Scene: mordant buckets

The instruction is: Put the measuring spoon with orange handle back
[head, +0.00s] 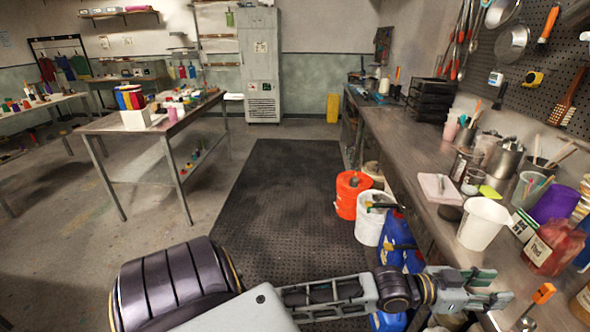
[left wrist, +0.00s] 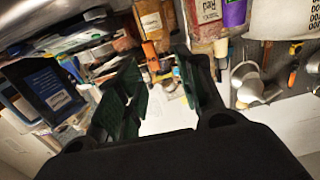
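An orange-handled tool (head: 543,293) shows at the lower right of the head view, at the near part of the workbench. It may be the measuring spoon, but its lower end is cut off or hidden. An orange handle also shows in the left wrist view (left wrist: 150,54), beyond the fingertips. My left gripper (head: 503,287) is left of the orange handle in the head view, apart from it. Its fingers are spread with nothing between them, as the left wrist view (left wrist: 158,80) also shows. My right gripper is in neither view.
The workbench (head: 410,142) holds a white tub (head: 484,222), a red-labelled bag (head: 553,247), jars and cups. A pegboard (head: 560,62) with hanging tools, one orange-handled, rises behind. Orange (head: 350,192) and white (head: 369,220) buckets stand on the floor. The dark mat (head: 285,200) is clear.

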